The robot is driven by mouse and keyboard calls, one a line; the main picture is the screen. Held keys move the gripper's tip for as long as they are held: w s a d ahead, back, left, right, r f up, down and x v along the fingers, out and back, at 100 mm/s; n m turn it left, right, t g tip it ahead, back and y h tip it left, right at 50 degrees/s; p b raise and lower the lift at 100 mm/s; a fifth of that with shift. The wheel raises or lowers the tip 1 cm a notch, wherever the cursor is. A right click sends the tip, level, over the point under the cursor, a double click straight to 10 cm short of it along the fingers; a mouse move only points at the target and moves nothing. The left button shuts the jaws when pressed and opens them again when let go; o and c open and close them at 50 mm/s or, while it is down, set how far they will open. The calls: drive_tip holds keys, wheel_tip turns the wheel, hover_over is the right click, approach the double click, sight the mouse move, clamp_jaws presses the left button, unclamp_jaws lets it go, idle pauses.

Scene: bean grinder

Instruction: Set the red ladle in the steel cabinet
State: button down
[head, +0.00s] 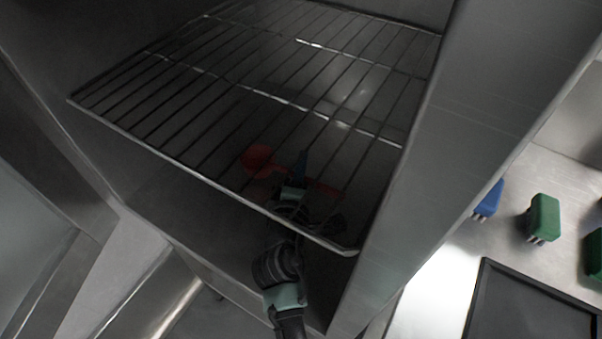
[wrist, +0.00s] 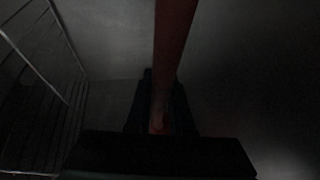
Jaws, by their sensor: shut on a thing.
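The red ladle (head: 258,158) is inside the steel cabinet (head: 487,110), under the wire shelf, seen through its bars in the head view. Its round bowl is at the left and its handle runs to the right. My gripper (head: 298,172) reaches in below the shelf and is shut on the ladle. In the dark wrist view the ladle's handle (wrist: 174,45) runs up from between the fingers (wrist: 160,110). The ladle seems held above the cabinet floor, but the gap is hard to judge.
The wire shelf (head: 285,102) spans the cabinet just above my gripper and also shows at the left in the wrist view (wrist: 40,75). Outside at the right, a counter holds a blue block (head: 488,199), a green block (head: 544,217) and a dark tray (head: 482,290).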

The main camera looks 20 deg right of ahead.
drive_tip(key=shift+f, duration=0.7)
drive_tip(key=shift+f+b, duration=0.25)
drive_tip(key=shift+b, duration=0.1)
drive_tip(key=c, duration=1.1)
unclamp_jaws()
drive_tip(key=shift+r, duration=0.1)
drive_tip(key=shift+r, duration=0.15)
drive_tip(key=v, duration=0.7)
drive_tip(key=shift+s+a+p, duration=0.2)
drive_tip(key=shift+s+p, duration=0.05)
drive_tip(key=shift+p, duration=0.1)
